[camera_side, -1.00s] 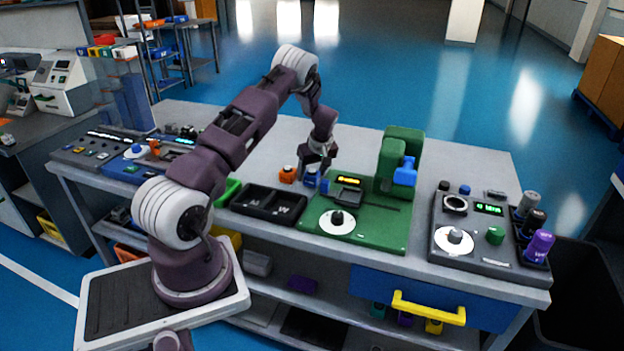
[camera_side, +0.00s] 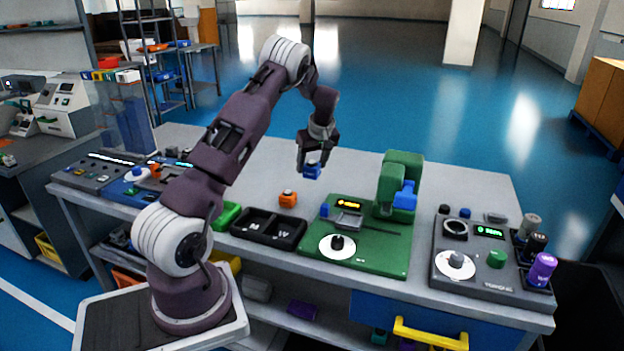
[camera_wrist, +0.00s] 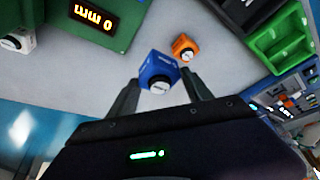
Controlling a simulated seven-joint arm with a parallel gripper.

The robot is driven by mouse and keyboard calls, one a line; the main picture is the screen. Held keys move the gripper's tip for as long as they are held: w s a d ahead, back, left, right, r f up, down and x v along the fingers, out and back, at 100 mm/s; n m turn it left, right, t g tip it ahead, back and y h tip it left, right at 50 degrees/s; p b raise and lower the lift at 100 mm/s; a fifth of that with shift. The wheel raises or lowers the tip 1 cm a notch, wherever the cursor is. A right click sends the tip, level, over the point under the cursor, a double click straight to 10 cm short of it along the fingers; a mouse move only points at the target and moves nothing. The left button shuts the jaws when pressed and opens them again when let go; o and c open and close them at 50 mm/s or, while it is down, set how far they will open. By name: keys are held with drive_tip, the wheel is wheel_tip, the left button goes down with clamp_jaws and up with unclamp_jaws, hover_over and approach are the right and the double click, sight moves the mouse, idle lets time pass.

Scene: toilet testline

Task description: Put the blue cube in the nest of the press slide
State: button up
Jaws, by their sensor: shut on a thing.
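The blue cube (camera_side: 311,172) has a pale round knob or label on one face. My gripper (camera_side: 314,163) is shut on it and holds it up, clear of the bench, behind the black trays. In the wrist view the blue cube (camera_wrist: 158,70) sits between the two fingertips. The press is a green station (camera_side: 372,246) with a lit display, a white dial and a green column with a blue head (camera_side: 405,195). A grey slide part (camera_side: 347,219) shows in front of the display; its nest is too small to make out. The cube is left of and above the press.
An orange cube (camera_side: 288,198) stands on the bench below my gripper; it also shows in the wrist view (camera_wrist: 185,46). Black trays (camera_side: 268,229) and a green bin (camera_side: 226,215) lie left of the press. A grey panel (camera_side: 484,257) with bottles stands right.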

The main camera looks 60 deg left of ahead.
sight(312, 161)
wheel_tip(312, 161, up, 4)
drive_tip(key=shift+f, duration=0.2)
drive_tip(key=w+d+m+t+h, duration=0.2)
drive_tip(key=w+d+m, duration=0.1)
drive_tip(key=d+m, duration=0.5)
drive_tip(key=w+d+m+t+h, duration=0.2)
drive_tip(key=w+d+m+t, duration=0.1)
drive_tip(key=d+m, duration=0.55)
drive_tip(key=shift+m, duration=0.75)
drive_tip(key=shift+s+a+f, duration=0.1)
drive_tip(key=shift+a+f, duration=0.25)
drive_tip(key=shift+f, duration=1.6)
drive_tip(key=shift+s+a+f, duration=0.1)
drive_tip(key=shift+a+f, duration=0.2)
drive_tip(key=shift+f, duration=1.7)
drive_tip(key=shift+s+a+f, duration=0.1)
drive_tip(key=shift+a+f, duration=0.25)
drive_tip(key=shift+f, duration=1.6)
drive_tip(key=shift+f, duration=0.2)
drive_tip(key=o, duration=1.5)
drive_tip(key=shift+o, duration=0.2)
drive_tip(key=shift+r, duration=0.1)
